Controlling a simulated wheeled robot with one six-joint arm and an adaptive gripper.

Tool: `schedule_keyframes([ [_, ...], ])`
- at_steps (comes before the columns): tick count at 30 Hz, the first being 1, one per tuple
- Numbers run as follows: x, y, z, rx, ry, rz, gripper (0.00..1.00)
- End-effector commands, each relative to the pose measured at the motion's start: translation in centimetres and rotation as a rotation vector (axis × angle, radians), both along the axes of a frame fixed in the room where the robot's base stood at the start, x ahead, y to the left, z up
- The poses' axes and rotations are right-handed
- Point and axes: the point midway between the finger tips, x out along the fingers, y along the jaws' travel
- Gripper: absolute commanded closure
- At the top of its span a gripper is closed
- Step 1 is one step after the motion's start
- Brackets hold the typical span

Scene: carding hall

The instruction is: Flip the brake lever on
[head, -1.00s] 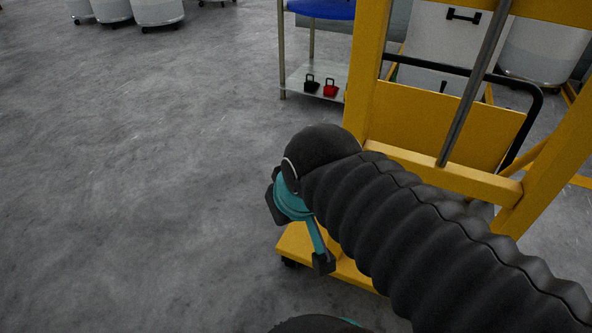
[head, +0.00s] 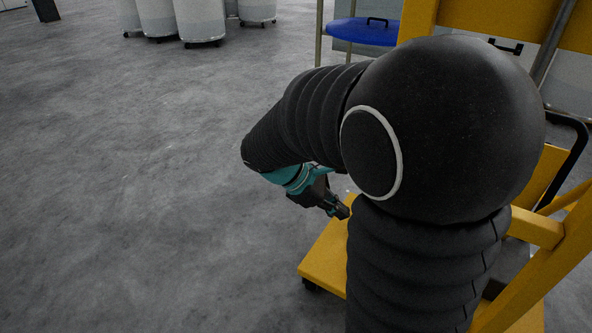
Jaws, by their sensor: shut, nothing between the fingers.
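My gripper (head: 341,210), black below a teal band, shows in the head view left of my arm's large black joint. It is shut and nothing shows between its fingers. Its tips are in front of or over the yellow base (head: 322,262) of a wheeled frame; I cannot tell whether they touch it. A dark caster (head: 308,284) shows under the base's left corner. I cannot make out a brake lever; my arm covers much of the frame and base.
The frame's yellow upright (head: 417,18) and a black curved handle (head: 575,150) stand behind my arm. A blue lid or tray (head: 365,32) is at the back. Several pale wheeled bins (head: 198,20) stand far off. The grey floor (head: 130,200) at left is clear.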

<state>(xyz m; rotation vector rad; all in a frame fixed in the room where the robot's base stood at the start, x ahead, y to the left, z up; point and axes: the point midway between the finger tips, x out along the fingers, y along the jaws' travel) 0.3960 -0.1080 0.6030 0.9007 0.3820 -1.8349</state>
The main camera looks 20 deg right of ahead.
Motion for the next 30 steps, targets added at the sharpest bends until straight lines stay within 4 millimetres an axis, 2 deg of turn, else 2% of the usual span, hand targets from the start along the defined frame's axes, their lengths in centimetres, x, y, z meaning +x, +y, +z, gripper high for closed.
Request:
schedule_keyframes([
  [6, 4.6, -1.9, -2.7, -0.181, 0.336, 0.216, 1.00],
  [14, 10.5, -2.8, -6.7, -0.394, 0.733, 0.448, 1.00],
  [23, 16.9, -1.5, -13.5, -0.647, 1.179, 0.670, 1.00],
  [30, 20.4, 1.0, -20.6, -0.858, 1.503, 0.804, 1.00],
])
